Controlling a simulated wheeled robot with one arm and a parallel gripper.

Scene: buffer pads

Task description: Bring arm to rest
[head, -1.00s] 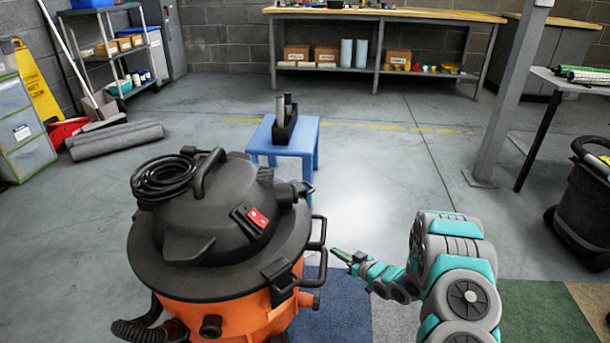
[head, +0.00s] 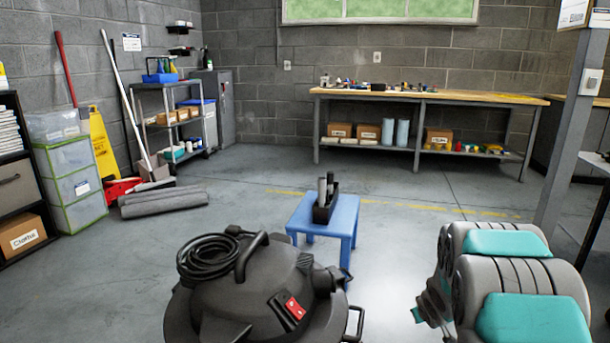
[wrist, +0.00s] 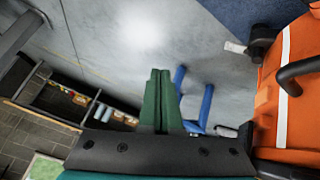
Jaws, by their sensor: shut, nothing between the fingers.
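My arm is grey and teal and rises at the lower right of the head view. My gripper (wrist: 160,75) shows in the wrist view with its two green fingers pressed together and nothing between them. In the head view the arm's links hide most or all of it. In the wrist view the gripper is beside the orange body of the shop vacuum (wrist: 270,110), with a visible gap between them. The vacuum's black top (head: 265,295) fills the lower middle of the head view.
A blue stool (head: 345,215) holds a black caddy (head: 323,210) behind the vacuum. A workbench (head: 430,97) stands at the back wall. A shelf cart (head: 160,125), plastic drawers (head: 75,185) and a rolled grey mat (head: 163,201) are at left. A post (head: 570,130) stands at right. Open floor lies between.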

